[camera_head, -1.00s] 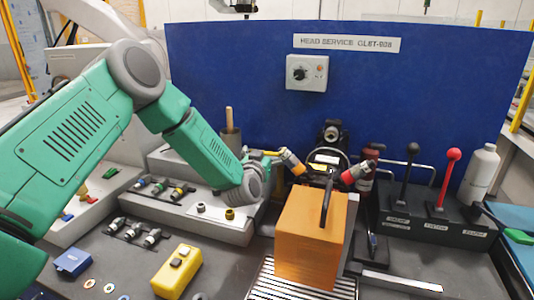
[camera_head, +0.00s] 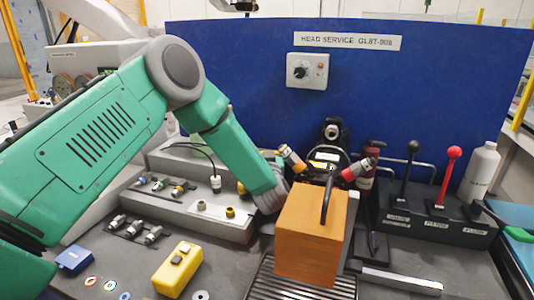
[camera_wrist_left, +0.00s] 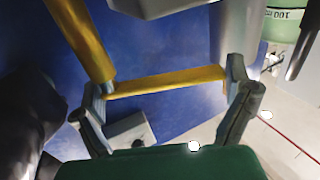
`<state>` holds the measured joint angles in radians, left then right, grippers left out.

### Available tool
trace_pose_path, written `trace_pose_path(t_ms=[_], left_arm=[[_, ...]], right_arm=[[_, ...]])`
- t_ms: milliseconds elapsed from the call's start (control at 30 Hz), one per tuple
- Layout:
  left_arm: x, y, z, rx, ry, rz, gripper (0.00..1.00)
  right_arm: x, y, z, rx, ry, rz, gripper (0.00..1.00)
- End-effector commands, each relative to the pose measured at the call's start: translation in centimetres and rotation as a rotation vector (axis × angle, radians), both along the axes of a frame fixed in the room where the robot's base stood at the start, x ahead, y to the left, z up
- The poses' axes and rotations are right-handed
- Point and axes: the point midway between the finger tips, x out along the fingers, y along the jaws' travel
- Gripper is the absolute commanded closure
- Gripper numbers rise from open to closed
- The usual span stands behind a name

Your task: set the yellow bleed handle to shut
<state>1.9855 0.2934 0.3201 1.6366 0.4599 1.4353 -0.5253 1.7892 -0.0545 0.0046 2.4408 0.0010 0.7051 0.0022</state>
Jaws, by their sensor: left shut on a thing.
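In the left wrist view, the yellow bleed handle (camera_wrist_left: 165,82) spans the gap between the two fingertips of my left gripper (camera_wrist_left: 168,90), with a finger against each end. A thicker yellow tube (camera_wrist_left: 82,38) rises beside its left end. In the head view, my left arm reaches behind the orange block, and its wrist hides most of the gripper and the handle. The yellow-orange fitting (camera_head: 292,158) shows just above and right of the wrist. The right gripper is in neither view.
An orange block with a black handle (camera_head: 308,240) stands on a slatted grate, close to my left wrist. A red-tipped fitting (camera_head: 357,170), black and red levers (camera_head: 450,175) and a white bottle (camera_head: 480,172) are to the right. A blue panel (camera_head: 230,70) closes off the back.

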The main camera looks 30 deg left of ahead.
Motion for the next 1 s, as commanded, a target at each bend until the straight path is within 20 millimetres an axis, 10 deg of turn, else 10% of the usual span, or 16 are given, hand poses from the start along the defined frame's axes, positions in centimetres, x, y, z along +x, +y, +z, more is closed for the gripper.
trace_pose_path(t_ms=[367, 400, 1000], left_arm=[[-0.1, -0.1, 0.1, 0.001, -0.001, 0.023, 0.56], [-0.1, -0.1, 0.1, 0.001, -0.001, 0.022, 0.0], [-3.6, -2.9, -0.1, 0.0, 0.003, 0.018, 0.0]], right_arm=[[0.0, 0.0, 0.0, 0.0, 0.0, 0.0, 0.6], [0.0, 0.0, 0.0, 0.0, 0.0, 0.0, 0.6], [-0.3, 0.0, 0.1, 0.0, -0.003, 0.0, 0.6]])
